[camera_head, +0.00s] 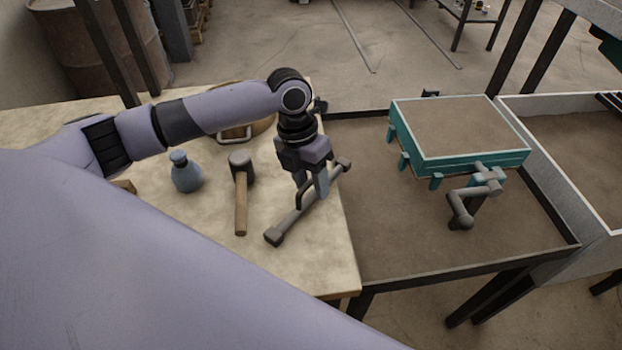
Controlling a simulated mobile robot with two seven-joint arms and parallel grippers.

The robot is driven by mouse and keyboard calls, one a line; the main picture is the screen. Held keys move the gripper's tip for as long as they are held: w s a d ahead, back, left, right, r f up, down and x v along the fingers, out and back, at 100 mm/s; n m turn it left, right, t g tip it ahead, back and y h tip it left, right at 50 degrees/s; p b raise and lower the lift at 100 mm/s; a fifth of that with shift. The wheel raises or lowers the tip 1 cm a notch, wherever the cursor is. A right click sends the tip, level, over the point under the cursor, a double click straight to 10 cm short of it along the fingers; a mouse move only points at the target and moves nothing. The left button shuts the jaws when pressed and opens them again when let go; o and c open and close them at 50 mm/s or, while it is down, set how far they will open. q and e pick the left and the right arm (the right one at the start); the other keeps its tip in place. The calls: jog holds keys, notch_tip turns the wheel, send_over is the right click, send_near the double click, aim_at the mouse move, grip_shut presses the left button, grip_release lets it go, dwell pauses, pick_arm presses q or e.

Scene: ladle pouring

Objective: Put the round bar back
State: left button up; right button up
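The round bar (287,222) is a grey rod with thicker ends, slanting from lower left to upper right near the right edge of the pale table (310,265). Its upper right end reaches past the table edge in the picture. My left gripper (311,194) points down with its fingers around the bar's middle and looks shut on it. The fingers hide part of the bar. I cannot tell whether the bar touches the tabletop. My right gripper is not in view.
A round wooden item (262,126) is behind my gripper. Right of the table is a dark-framed sand bed (400,240) with a teal sand-filled box (460,160) and a grey bent fitting (462,212).

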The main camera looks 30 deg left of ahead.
pick_arm(q)
jog(key=v, duration=1.2)
jog(key=shift+r, duration=0.15)
